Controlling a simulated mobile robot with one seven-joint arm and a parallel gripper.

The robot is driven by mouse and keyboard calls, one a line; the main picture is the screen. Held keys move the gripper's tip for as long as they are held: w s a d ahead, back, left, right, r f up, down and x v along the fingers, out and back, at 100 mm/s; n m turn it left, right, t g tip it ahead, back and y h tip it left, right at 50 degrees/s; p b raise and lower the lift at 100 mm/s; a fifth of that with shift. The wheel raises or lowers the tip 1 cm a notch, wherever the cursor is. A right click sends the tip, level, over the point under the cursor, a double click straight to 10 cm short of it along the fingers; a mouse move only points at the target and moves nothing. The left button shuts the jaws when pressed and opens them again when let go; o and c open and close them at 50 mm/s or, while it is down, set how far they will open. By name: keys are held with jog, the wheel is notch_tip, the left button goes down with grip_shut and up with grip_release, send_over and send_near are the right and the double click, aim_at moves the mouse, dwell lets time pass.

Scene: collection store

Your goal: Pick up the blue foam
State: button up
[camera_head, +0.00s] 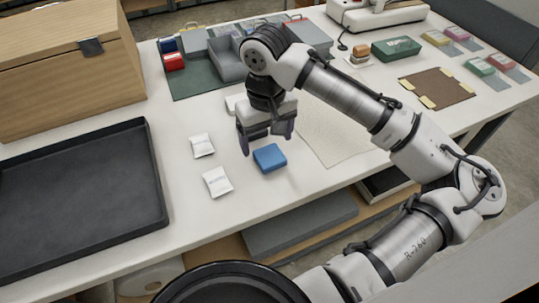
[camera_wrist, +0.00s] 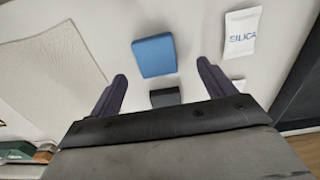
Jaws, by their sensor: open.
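The blue foam (camera_head: 269,158) is a small rounded block lying flat on the white table, near its front edge. My gripper (camera_head: 267,143) is just behind and above it in the head view, pointing down, with its fingers apart and nothing between them. In the wrist view the blue foam (camera_wrist: 154,55) lies ahead of the gap between the two dark fingertips (camera_wrist: 161,70), apart from both. A small dark block (camera_wrist: 165,97) shows nearer the gripper body in that view; I cannot tell what it is.
Two white silica packets (camera_head: 202,145) (camera_head: 217,182) lie left of the foam. A black tray (camera_head: 150,190) and wooden box (camera_head: 70,95) stand further left. A pale textured sheet (camera_head: 335,135) lies to the right. Grey containers on a green mat (camera_head: 190,85) are behind.

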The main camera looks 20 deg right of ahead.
aim_at(270, 155)
jog(key=shift+d+f+p, duration=0.2)
jog(key=shift+f+p, duration=0.15)
jog(key=shift+f, duration=1)
jog(key=shift+d+f+p, duration=0.15)
jog(key=shift+f+p, duration=0.2)
jog(key=shift+f, duration=0.95)
jog(key=c, duration=1.1)
